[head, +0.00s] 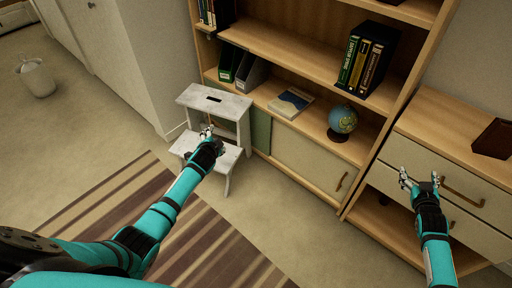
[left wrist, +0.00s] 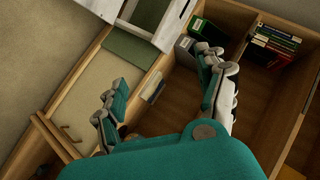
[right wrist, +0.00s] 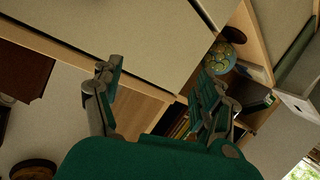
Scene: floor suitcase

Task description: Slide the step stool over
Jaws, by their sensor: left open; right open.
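The step stool (head: 215,101) is pale and two-stepped, with a dark slot in its top. It stands upright on the floor in front of the bookcase's left part in the head view. Part of it shows at the top of the left wrist view (left wrist: 104,8) and at the right of the right wrist view (right wrist: 299,108). My left gripper (head: 207,131) is open over the lower step, near the stool's upper part; whether it touches cannot be told. The left arm hides part of the lower step. My right gripper (head: 420,174) is open and empty, in front of the drawer unit.
The bookcase (head: 280,55) holds several books (head: 366,62), binders and a globe (head: 343,120). Its sliding door (head: 303,164) is right of the stool. A drawer unit (head: 468,155) stands at right. A striped rug (head: 130,205) lies in front; a bin (head: 36,78) stands far left. Floor left of the stool is clear.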

